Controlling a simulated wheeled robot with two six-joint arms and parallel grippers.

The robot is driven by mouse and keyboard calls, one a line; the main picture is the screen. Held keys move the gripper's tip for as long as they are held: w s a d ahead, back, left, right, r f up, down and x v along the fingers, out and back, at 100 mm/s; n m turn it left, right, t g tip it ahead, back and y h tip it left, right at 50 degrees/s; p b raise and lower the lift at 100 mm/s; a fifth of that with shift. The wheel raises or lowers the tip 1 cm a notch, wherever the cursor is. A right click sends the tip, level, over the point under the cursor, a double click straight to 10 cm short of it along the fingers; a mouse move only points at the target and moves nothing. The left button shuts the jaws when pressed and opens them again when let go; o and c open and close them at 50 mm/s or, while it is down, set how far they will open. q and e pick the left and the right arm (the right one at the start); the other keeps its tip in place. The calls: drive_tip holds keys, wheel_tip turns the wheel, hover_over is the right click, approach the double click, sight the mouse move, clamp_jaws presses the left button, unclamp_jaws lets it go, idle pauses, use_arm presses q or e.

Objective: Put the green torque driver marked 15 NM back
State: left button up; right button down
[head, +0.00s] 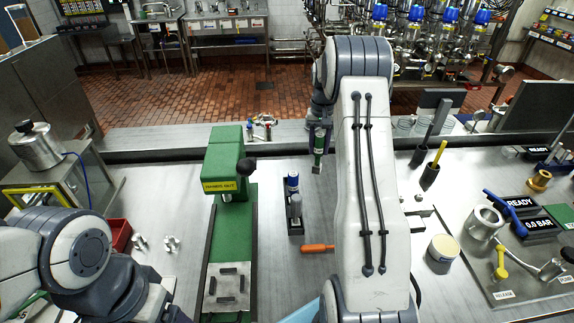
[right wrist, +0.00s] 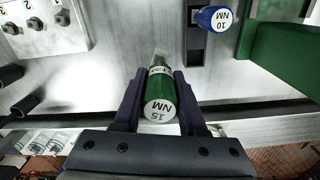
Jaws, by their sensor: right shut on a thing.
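The green torque driver (head: 319,145) is in my right gripper (head: 320,132), raised near the table's back edge with its tip pointing down. The right wrist view shows its white cap reading 15 NM (right wrist: 160,108), between the two dark fingers of my right gripper (right wrist: 160,88). A dark rack (head: 296,228) stands on the table, nearer the front and a little left of the driver. A blue driver (head: 292,181) stands at this rack; its cap reads 10 NM in the right wrist view (right wrist: 214,19). My left gripper is out of the picture.
A green press (head: 226,160) stands left of the rack. An orange-handled tool (head: 318,248) lies in front of it. A black holder with a yellow tool (head: 437,160) and a valve panel (head: 510,270) are to the right. My right arm hides part of the middle table.

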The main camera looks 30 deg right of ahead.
drive_tip(key=w+a+f+p, duration=0.5)
drive_tip(key=w+a+f, duration=0.1)
drive_tip(key=f, duration=0.3)
drive_tip(key=shift+w+f+p, duration=0.15)
drive_tip(key=shift+w+p, duration=0.15)
drive_tip(key=shift+p, duration=0.05)
drive_tip(key=shift+f, duration=0.1)
drive_tip(key=shift+s+f+b, duration=0.15)
drive_tip(key=shift+f+b, duration=0.45)
drive_tip(key=c, duration=0.6)
unclamp_jaws()
drive_tip(key=shift+f, duration=0.1)
drive_tip(key=shift+c, duration=0.2)
drive_tip(key=shift+o, duration=0.9)
drive_tip(key=shift+r, duration=0.2)
